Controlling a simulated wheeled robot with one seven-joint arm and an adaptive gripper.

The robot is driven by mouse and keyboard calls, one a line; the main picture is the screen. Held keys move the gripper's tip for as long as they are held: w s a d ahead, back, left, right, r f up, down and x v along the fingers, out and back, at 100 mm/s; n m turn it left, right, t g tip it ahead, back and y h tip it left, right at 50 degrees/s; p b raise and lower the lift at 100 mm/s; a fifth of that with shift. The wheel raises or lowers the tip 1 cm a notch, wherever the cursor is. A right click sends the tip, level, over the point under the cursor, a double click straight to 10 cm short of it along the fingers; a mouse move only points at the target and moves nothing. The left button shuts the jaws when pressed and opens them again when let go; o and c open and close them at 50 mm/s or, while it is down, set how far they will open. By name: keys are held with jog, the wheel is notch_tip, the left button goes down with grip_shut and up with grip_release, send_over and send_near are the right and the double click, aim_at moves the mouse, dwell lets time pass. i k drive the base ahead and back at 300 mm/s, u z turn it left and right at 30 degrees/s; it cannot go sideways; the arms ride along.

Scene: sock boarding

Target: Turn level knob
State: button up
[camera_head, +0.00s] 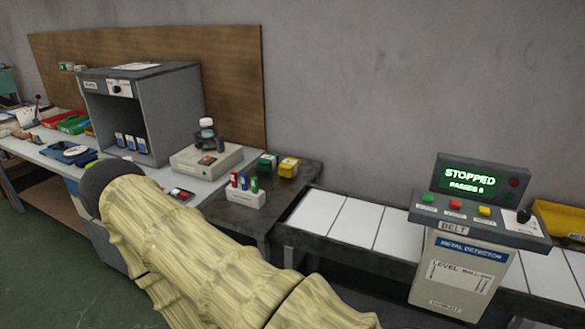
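A metal detector console (480,217) stands over the conveyor at the right. A black knob (523,216) sits on a pale plate at its right end, beside several coloured buttons. Its pointer setting is too small to read. A label on the front (463,277) starts with the word "LEVEL". Another small dark knob (117,88) is on the front of the grey cabinet at the left; its label is unreadable. My pale, sleeve-covered arm crosses the lower left, ending in a dark rounded part, well apart from the console. My gripper does not show.
The console screen (470,181) reads "STOPPED". A white-slatted conveyor (351,222) runs below. A yellow bin (561,218) is at the right edge. Wall space above the conveyor is clear.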

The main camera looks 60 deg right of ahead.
aim_at(523, 217)
jog(key=z, duration=2.9)
jog(key=k, duration=0.4)
jog(key=u, duration=0.3)
jog(key=i, duration=0.3)
jog(key=z, duration=0.15)
